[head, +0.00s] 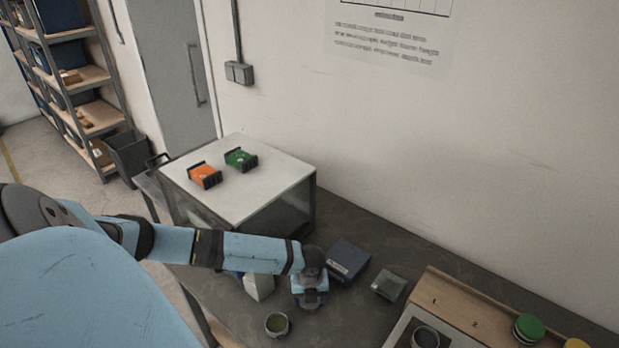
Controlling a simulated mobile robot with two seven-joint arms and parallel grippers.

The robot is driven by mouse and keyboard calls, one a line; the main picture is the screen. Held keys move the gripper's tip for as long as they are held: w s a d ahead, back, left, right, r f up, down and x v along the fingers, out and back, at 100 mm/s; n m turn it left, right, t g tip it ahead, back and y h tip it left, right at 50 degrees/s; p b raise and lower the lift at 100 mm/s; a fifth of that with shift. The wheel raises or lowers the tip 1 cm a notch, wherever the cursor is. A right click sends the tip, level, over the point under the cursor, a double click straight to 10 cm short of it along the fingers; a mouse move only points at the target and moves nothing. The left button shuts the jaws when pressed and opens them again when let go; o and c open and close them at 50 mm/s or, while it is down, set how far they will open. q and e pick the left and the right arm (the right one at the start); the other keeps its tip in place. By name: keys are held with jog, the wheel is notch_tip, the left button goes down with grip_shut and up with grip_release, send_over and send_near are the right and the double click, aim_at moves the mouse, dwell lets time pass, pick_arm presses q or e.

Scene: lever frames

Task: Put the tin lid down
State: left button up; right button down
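My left gripper (310,302) points down over the dark bench. Its fingers are small and mostly hidden by its own body, so I cannot tell whether it is open or shut, or whether it holds a lid. I cannot make out a tin lid for certain. A round, open-looking tin or cup (277,324) stands on the bench to the lower left of the gripper. A green round lid or puck (528,328) and a yellow one (575,344) are at the lower right. My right gripper is not in view.
A dark blue box (347,260) and a grey-green box (388,284) lie right of the gripper. A white object (259,287) is behind my arm. A wooden rack (462,296) marked 1 and 2 stands right. A white-topped cabinet (262,186) carries orange and green pieces.

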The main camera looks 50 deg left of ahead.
pick_arm(q)
jog(key=shift+f, duration=0.15)
jog(key=o, duration=0.8)
jog(key=shift+c, duration=0.2)
jog(key=shift+o, duration=0.7)
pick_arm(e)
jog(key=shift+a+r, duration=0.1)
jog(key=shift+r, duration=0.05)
pick_arm(q)
jog(key=shift+r, duration=0.4)
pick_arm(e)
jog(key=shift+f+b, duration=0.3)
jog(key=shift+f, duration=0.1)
pick_arm(q)
notch_tip(320, 180, up, 12)
jog(key=shift+f, duration=0.15)
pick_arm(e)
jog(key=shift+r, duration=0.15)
pick_arm(q)
jog(key=shift+s+f, duration=0.1)
